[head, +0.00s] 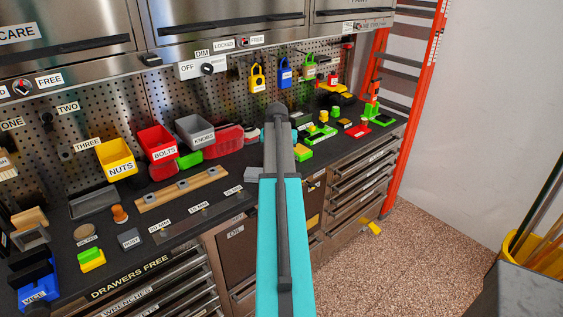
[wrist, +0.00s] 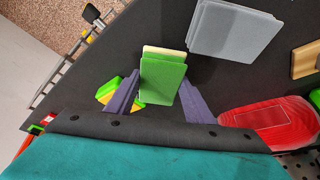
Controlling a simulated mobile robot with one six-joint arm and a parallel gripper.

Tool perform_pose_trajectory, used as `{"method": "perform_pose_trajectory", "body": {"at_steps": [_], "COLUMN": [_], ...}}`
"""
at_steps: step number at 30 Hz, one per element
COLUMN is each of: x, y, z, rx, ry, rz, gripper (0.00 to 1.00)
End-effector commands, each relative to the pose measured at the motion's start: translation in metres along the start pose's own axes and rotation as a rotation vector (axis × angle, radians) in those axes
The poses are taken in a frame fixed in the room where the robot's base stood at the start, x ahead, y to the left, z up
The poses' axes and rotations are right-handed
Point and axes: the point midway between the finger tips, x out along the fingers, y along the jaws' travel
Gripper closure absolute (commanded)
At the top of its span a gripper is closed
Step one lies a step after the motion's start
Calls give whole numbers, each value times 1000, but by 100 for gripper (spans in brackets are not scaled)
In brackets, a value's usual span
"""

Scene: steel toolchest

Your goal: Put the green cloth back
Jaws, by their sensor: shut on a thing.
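The green cloth (wrist: 160,80), a small folded block with a cream layer at its far edge, shows in the wrist view between the two purple fingers. My gripper (wrist: 161,90) is shut on it, with one finger against each side. Dark worktop lies beyond the cloth; its height above the top is hard to tell. In the head view my arm covers the gripper, and I cannot make out the held cloth there.
A grey folded stack (wrist: 235,28) lies near the held cloth; it also shows in the head view (head: 254,172). Labelled bins, such as the BOLTS bin (head: 157,142), line the back left.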

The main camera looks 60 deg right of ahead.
Motion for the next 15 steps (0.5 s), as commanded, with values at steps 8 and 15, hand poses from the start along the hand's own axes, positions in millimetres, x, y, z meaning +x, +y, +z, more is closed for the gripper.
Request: {"method": "perform_pose_trajectory", "body": {"at_steps": [8, 15], "x": [18, 17], "y": [0, -1], "z": [8, 8], "rx": [0, -1], "ry": [0, 0], "rz": [0, 0], "gripper": [70, 70]}}
